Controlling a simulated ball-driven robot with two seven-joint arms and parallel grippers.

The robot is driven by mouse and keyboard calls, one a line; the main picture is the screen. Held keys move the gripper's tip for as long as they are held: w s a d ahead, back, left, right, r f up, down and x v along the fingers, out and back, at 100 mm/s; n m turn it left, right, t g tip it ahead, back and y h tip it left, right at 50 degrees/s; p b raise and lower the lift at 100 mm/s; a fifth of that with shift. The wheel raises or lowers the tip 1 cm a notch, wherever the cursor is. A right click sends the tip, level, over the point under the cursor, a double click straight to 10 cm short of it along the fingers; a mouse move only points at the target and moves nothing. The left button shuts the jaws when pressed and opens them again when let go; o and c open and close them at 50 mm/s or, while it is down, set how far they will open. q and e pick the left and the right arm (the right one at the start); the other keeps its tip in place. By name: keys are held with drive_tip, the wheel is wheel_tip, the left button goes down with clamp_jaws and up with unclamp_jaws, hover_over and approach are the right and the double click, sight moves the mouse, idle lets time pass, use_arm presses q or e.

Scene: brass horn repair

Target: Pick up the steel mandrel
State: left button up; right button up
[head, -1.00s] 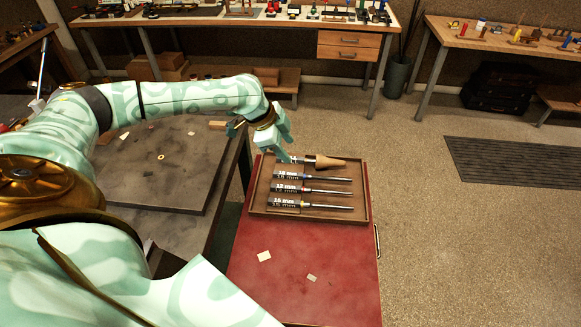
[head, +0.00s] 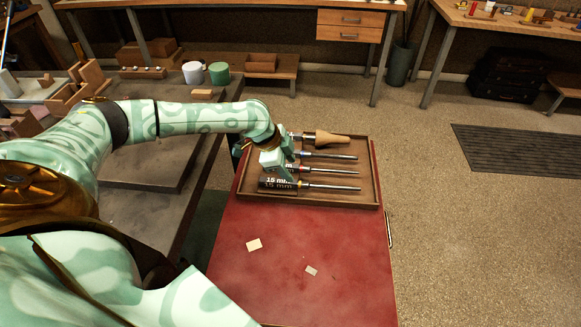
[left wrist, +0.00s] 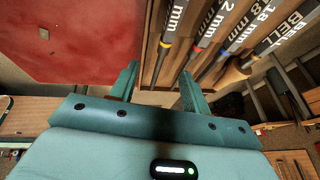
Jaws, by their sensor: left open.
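Several steel mandrels with dark labelled handles lie side by side in a shallow brown tray (head: 310,203). The nearest, marked 15 mm (head: 332,188), points its bare shaft right; its yellow band shows in the left wrist view (left wrist: 165,46). Behind it lie a red-banded mandrel (left wrist: 190,55), a blue-banded 18 mm mandrel (left wrist: 220,55) and the bell mandrel with a tan cone (head: 328,140). My left gripper (head: 288,172) is over the handle side of the tray, partly covering the handles. Its fingers (left wrist: 160,74) are apart with nothing held between them. My right gripper is not in view.
The tray sits on a red-topped cabinet (head: 300,270) with two pale scraps on its clear front part. A grey bench (head: 150,215) stands left, with wooden blocks and two jars (head: 218,73) further back. Open floor lies to the right.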

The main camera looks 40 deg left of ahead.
sight(303, 182)
use_arm(q)
drive_tip(key=b+x, duration=0.1)
drive_tip(key=x, duration=0.3)
drive_tip(key=shift+w+f, duration=0.15)
drive_tip(key=shift+f, duration=0.2)
drive_tip(key=b+x, duration=0.1)
drive_tip(key=x, duration=0.1)
drive_tip(key=b+x, duration=0.1)
drive_tip(key=x, duration=0.2)
drive_tip(key=shift+w+a+f+b, duration=0.1)
drive_tip(key=shift+w+a+b, duration=0.05)
drive_tip(key=shift+w+b, duration=0.25)
clamp_jaws()
